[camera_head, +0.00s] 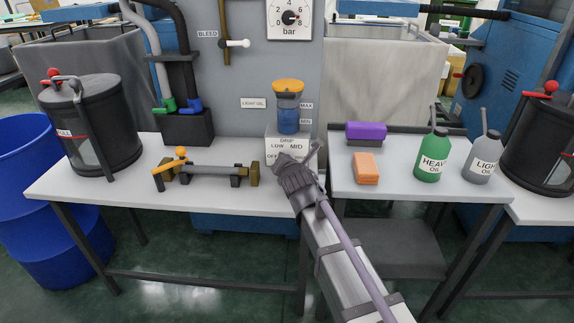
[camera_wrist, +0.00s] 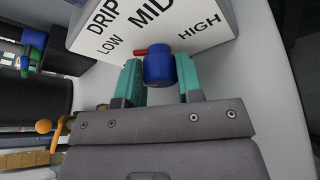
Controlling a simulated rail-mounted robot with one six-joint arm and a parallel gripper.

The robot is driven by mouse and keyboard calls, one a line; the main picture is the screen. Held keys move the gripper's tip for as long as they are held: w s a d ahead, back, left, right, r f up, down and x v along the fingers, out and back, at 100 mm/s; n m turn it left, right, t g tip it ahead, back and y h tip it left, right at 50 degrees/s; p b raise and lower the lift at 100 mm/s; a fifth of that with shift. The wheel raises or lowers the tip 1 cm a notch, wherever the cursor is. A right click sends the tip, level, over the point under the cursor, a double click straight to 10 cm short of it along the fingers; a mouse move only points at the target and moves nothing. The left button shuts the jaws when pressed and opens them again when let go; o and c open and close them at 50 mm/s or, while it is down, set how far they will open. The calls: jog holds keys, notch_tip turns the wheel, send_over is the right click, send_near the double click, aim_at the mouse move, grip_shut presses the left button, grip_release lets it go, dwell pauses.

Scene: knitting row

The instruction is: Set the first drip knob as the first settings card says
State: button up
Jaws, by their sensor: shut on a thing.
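The drip knob (camera_wrist: 158,68) is blue with a red pointer and sits on the white dial block (camera_wrist: 222,20), below the sight glass (camera_head: 288,100) with an orange cap. The block reads DRIP, LOW, MID and HIGH in the wrist view, and part of OFF shows in the head view. The red pointer points left in the wrist view, towards the LOW side. My gripper (camera_wrist: 160,80) is shut on the knob, with one teal finger on each side. In the head view, my gripper (camera_head: 296,165) hides the knob. I cannot make out a settings card.
A brass-ended cylinder (camera_head: 210,174) lies left on the bench (camera_head: 110,191). A purple-topped block (camera_head: 366,133) and an orange block (camera_head: 366,168) are to the right. Heavy oil (camera_head: 432,155) and light oil (camera_head: 482,160) bottles stand beyond. A black tank (camera_head: 100,125) stands at left.

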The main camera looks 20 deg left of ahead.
jog(key=shift+m+y, duration=0.3)
jog(key=shift+m, duration=0.1)
dwell(0.3)
jog(key=o, duration=0.9)
jog(key=p+v, duration=0.2)
jog(key=v, duration=0.9)
jog(key=shift+p, duration=0.35)
jog(key=shift+w, duration=0.1)
